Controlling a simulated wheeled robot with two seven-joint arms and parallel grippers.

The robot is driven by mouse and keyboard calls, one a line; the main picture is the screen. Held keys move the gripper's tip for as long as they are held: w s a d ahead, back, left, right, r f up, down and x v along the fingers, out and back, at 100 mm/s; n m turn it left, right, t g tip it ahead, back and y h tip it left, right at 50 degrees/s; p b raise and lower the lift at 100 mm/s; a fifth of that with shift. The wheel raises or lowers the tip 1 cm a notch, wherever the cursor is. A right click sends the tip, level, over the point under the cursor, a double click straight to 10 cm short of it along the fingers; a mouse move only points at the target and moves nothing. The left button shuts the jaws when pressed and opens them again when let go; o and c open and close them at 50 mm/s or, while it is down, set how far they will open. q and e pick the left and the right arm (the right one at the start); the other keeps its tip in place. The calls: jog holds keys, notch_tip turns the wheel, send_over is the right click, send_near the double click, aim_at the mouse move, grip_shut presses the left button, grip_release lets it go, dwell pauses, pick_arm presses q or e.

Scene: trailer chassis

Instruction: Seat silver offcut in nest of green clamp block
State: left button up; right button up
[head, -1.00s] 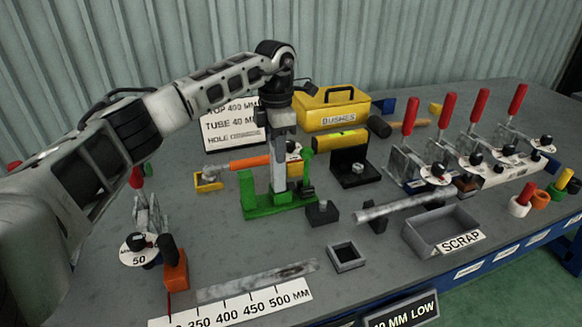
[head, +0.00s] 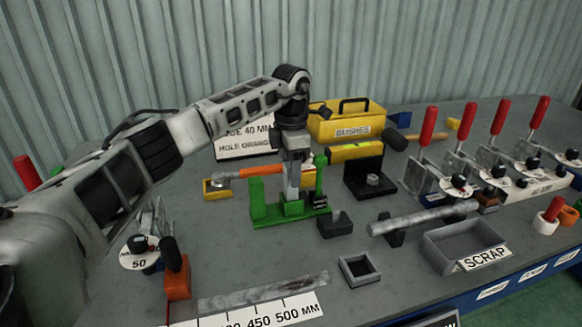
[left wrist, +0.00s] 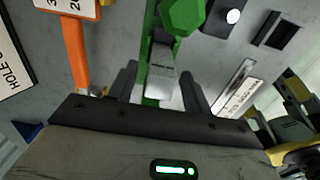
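The green clamp block (head: 270,219) stands mid-table, with a green upright at its left end and a green-knobbed post at its right. My left gripper (head: 292,182) points straight down over its middle, between the two uprights. In the left wrist view my two dark fingers (left wrist: 160,82) lie on either side of the silver offcut (left wrist: 162,78), shut on it. Green parts of the block (left wrist: 182,15) show just beyond. The offcut's lower end is hidden, so I cannot tell whether it touches the nest floor. My right gripper is out of view.
A small black block (head: 335,224) stands close to the right. An orange-handled tool (head: 248,172) lies close behind on the left. The front centre is fairly clear.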

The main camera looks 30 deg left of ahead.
pick_arm(q)
jog(key=shift+r, duration=0.1)
notch_tip(320, 180, up, 12)
dwell(0.6)
jog(key=shift+r, duration=0.1)
